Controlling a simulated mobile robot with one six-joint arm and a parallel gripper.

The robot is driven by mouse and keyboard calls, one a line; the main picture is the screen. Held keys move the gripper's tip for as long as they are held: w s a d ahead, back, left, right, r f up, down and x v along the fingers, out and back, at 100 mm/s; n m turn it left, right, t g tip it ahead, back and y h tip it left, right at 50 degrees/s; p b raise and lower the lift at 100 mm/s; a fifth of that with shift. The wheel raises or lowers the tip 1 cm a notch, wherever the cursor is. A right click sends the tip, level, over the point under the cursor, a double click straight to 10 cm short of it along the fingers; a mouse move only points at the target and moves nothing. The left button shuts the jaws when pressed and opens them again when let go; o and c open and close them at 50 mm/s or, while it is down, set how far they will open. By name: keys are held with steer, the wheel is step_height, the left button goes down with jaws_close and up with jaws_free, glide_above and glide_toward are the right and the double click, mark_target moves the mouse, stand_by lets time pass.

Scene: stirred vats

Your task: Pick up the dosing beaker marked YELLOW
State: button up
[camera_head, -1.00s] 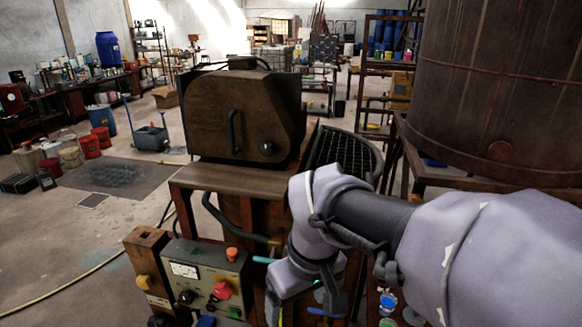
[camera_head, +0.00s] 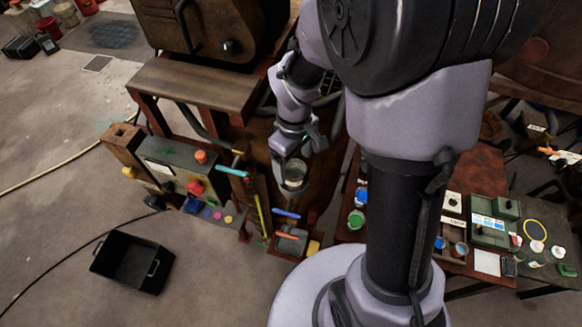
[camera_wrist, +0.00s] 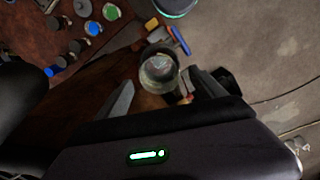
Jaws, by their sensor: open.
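A clear beaker (camera_head: 294,178) with pale contents shows just below my gripper (camera_head: 293,155) in the head view. It also shows in the wrist view (camera_wrist: 159,73), ahead of and between the two fingers of my gripper (camera_wrist: 163,98). The fingers are apart, and I see no grip on the beaker. I cannot read any marking on it, so I cannot tell whether it is the YELLOW one. A blue-topped cup (camera_head: 361,196) and a green-topped cup (camera_head: 356,220) stand on the brown table edge to the right.
A control box (camera_head: 178,172) with knobs stands left of my gripper. Coloured handles, among them a cyan one (camera_head: 232,171), stick out close by. A black bin (camera_head: 131,263) lies on open floor at lower left. The brown table (camera_head: 480,172) carries boxes and more cups.

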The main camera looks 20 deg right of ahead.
mark_target(294, 170)
step_height(294, 170, down, 3)
steer(key=shift+s+f, duration=0.1)
steer(key=shift+f, duration=0.05)
steer(key=shift+w+d+f, duration=0.1)
steer(key=shift+w+f, duration=0.1)
steer(key=shift+f, duration=0.15)
steer(key=shift+s+r, duration=0.1)
steer(key=shift+s, duration=0.05)
steer(key=shift+c, duration=1.4)
steer(key=c, duration=1.2)
